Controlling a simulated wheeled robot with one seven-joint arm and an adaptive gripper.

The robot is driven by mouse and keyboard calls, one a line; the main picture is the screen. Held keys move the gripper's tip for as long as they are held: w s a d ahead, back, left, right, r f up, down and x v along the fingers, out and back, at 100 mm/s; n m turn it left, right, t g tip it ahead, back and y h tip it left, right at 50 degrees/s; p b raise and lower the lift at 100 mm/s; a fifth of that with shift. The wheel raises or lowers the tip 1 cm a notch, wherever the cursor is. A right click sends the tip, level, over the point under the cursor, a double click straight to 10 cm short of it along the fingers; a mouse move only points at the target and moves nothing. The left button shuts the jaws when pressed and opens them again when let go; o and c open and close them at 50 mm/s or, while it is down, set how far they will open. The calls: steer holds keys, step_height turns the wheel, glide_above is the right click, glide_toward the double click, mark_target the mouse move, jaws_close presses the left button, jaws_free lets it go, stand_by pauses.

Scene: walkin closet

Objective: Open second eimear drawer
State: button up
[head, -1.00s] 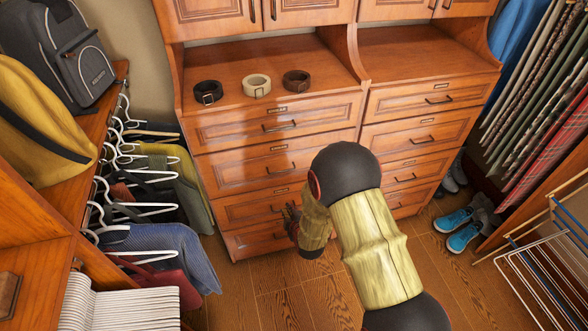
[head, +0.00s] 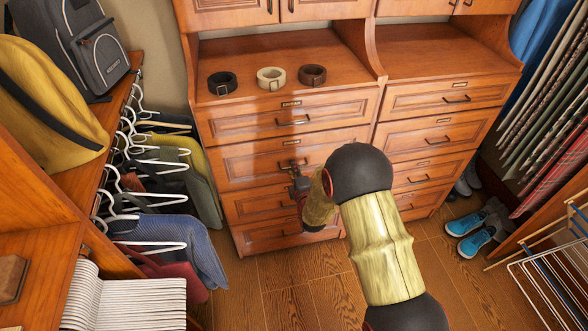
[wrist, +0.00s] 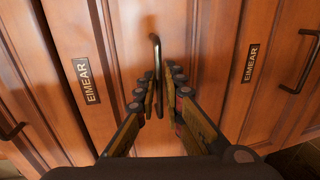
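The wooden dresser has a left column of drawers; the second one down (head: 240,163) looks closed, with a dark handle (head: 292,168) at its middle. My gripper (head: 297,178) is just below and in front of that handle, partly hidden by my arm. In the wrist view, my gripper (wrist: 160,90) is open, one finger on each side of a dark bar handle (wrist: 157,55). Whether the fingers touch the handle cannot be told. EIMEAR labels (wrist: 87,81) and (wrist: 250,63) show on the drawer fronts either side, turned sideways.
Three rolled belts (head: 271,77) lie on the dresser top. A right drawer column (head: 430,135) stands alongside. Hanging clothes (head: 165,240) are at left, blue shoes (head: 476,235) and a drying rack (head: 555,270) at right. Wooden floor (head: 285,280) is clear before the dresser.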

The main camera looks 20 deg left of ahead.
steer(key=shift+w, duration=0.15)
jaws_close()
steer(key=shift+f, duration=0.1)
stand_by(0.8)
